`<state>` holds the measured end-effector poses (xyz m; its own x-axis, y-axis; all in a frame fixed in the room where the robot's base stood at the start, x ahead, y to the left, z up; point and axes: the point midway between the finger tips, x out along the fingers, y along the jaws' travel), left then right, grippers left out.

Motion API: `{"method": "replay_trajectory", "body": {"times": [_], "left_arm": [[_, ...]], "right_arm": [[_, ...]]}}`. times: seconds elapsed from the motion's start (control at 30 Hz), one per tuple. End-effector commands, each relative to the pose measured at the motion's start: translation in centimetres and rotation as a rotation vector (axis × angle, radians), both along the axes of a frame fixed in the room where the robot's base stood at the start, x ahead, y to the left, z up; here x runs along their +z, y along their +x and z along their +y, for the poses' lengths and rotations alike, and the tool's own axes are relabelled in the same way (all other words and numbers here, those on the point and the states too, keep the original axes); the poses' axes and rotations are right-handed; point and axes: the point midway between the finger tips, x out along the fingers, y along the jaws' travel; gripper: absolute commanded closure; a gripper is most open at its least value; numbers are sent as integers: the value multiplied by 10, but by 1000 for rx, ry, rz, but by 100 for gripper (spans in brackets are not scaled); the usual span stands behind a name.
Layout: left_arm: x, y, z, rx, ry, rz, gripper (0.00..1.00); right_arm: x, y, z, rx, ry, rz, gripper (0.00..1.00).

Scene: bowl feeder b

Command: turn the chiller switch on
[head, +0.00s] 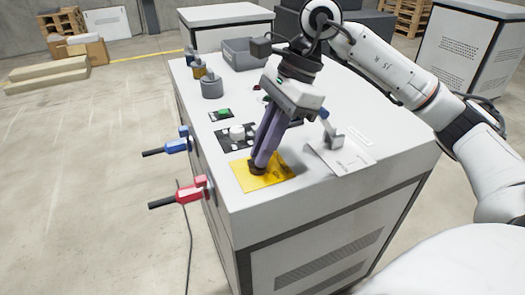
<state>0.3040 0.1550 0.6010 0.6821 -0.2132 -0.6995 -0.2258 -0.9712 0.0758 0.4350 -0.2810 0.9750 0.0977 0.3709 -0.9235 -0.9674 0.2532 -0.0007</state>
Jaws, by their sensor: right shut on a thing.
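My right gripper (260,162) reaches down from the upper right onto a yellow plate (275,182) near the front corner of the white cabinet top. Its purple fingers are closed on a small dark knob (257,169) on that plate, mostly hidden by the fingertips. The plate's print is too small to read, so I cannot tell for sure that this is the chiller switch, nor which way it is turned. My left gripper is not in view.
Behind the fingers are a white knob (236,132) on a black panel and a green button (224,112). Blue (178,145) and red (190,193) handles stick out from the cabinet's left side. A blue lever (325,119) stands right of the gripper. A grey bin (243,55) stands at the back.

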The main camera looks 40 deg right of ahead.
Motion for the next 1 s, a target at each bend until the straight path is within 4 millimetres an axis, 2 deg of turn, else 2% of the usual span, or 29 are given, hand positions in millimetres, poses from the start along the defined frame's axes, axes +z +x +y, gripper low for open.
{"method": "replay_trajectory", "body": {"times": [0.23,0.6,1.0], "left_arm": [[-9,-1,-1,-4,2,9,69],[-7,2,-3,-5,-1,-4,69],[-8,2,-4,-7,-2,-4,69]], "right_arm": [[-1,-3,0,-233,-3,-2,100],[0,-6,3,-551,-2,-2,100],[0,-7,5,-746,-2,0,100]]}}
